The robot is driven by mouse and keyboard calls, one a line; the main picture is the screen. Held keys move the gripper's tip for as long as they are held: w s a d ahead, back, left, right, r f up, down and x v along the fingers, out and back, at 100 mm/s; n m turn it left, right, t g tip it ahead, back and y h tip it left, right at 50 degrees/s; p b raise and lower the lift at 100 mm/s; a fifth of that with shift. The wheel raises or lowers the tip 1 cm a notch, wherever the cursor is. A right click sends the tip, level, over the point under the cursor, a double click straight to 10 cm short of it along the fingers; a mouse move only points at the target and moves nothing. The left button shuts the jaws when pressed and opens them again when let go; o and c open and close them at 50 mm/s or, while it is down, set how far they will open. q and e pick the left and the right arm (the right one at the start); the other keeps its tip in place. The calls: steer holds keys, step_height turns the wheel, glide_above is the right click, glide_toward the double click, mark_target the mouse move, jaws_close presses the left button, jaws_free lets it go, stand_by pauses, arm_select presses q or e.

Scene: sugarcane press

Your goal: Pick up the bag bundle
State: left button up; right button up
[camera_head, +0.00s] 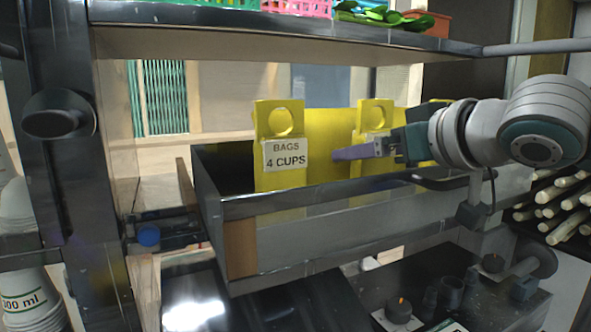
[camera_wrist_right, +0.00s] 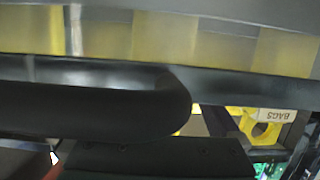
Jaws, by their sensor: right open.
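Yellow bag bundles stand upright in a grey metal bin (camera_head: 335,232). The left bundle (camera_head: 281,120) has a round hole at its top and a label (camera_head: 286,155) reading "BAGS 4 CUPS". A second yellow bundle (camera_head: 374,114) with a similar hole stands to its right. My right gripper (camera_head: 348,154) is at the second bundle, with its purple finger pointing left across the yellow. The finger gap is hard to see, and I see nothing held. The wrist view shows a yellow holed tab (camera_wrist_right: 262,132) beside an upside-down "BAGS" label (camera_wrist_right: 278,115). My left gripper is out of view.
A metal shelf (camera_head: 270,25) with baskets and green leaves spans above the bin. A dark post (camera_head: 75,170) stands left, with cups (camera_head: 25,295) beside it. Pale cane sticks (camera_head: 565,205) lie at the right. A dark rail (camera_head: 260,206) runs along the bin's front.

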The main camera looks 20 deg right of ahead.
steer(key=c, duration=1.2)
steer(key=shift+o, duration=0.2)
steer(key=shift+r, duration=0.1)
step_height(320, 180, up, 18)
